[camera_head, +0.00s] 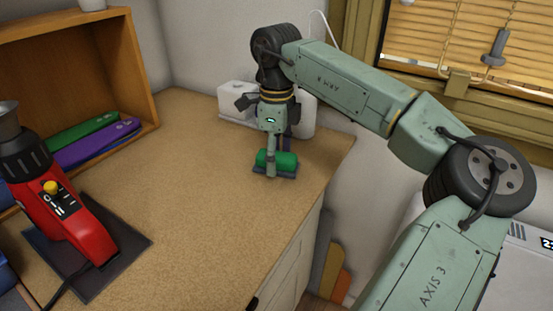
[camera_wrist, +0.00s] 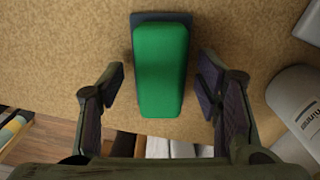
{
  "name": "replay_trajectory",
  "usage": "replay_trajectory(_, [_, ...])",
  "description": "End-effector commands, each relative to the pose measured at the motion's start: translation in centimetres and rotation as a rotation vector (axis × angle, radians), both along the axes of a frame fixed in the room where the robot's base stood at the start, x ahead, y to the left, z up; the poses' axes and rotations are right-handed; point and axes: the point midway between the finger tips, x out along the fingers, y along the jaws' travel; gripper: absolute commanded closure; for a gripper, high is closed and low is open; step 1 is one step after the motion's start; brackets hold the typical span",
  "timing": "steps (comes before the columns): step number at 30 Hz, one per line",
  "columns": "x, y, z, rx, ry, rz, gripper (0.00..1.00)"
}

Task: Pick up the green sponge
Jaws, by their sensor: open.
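The green sponge (camera_head: 284,160) lies on a dark flat base on the tan worktop, near the counter's right edge in the head view. In the wrist view the green sponge (camera_wrist: 162,70) is a long rounded block in the upper middle. My gripper (camera_head: 271,168) is directly over it, pointing down. In the wrist view my gripper (camera_wrist: 160,82) is open, with one finger on each side of the sponge. A gap of bare worktop shows between each finger and the sponge. Part of the sponge is hidden behind a finger in the head view.
White containers (camera_head: 237,100) stand behind my gripper by the wall; one shows at right in the wrist view (camera_wrist: 295,105). A red heat tool (camera_head: 70,215) stands on a dark mat (camera_head: 132,244) at left. A wooden shelf (camera_head: 143,65) holds coloured insoles. The worktop's middle (camera_head: 190,180) is clear.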

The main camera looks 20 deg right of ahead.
Motion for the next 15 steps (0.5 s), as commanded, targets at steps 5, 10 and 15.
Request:
replay_trajectory(5, [0.01, 0.00, -0.10, 0.000, 0.000, 0.000, 0.42])
replay_trajectory(10, [0.02, -0.01, -0.07, 0.000, 0.000, 0.000, 0.51])
replay_trajectory(15, [0.02, -0.01, -0.06, -0.001, -0.001, 0.000, 0.62])
